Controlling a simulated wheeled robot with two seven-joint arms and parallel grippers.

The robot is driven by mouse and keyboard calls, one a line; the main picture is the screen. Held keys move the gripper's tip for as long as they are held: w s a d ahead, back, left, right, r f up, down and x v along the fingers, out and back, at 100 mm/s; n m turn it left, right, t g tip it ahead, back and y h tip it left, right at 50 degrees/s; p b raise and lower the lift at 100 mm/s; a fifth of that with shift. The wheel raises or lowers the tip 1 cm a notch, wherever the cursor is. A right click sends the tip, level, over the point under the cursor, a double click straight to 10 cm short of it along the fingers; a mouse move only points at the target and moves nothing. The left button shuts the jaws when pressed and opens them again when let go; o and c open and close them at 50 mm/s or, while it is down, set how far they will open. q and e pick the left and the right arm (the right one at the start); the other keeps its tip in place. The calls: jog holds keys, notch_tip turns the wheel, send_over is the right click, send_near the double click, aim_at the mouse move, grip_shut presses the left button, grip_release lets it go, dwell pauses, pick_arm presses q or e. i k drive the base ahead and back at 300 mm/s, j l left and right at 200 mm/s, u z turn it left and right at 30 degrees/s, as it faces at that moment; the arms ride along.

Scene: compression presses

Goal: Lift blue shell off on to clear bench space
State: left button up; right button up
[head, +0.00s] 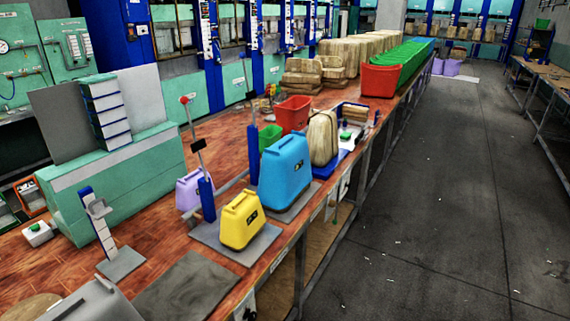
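The blue shell (284,172) stands upright on a grey base plate (299,209) near the bench's front edge. A blue post (252,155) with a red-knobbed lever rises just behind and left of it. The shell hides most of the plate. The wooden bench (55,265) has bare surface at the lower left. Neither of my grippers is in view.
A yellow shell (241,220) stands on a nearer plate beside another blue post (206,199). A lilac container (188,195), green bin (270,138), red bin (293,113) and tan shell (322,138) crowd around. A dark grey mat (186,290) lies empty.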

aim_at(286, 166)
jog(key=i+l+u, duration=0.2)
jog(key=i+l, duration=0.35)
jog(key=i+l+u, duration=0.2)
jog(key=i+l, duration=0.35)
jog(key=l, duration=0.2)
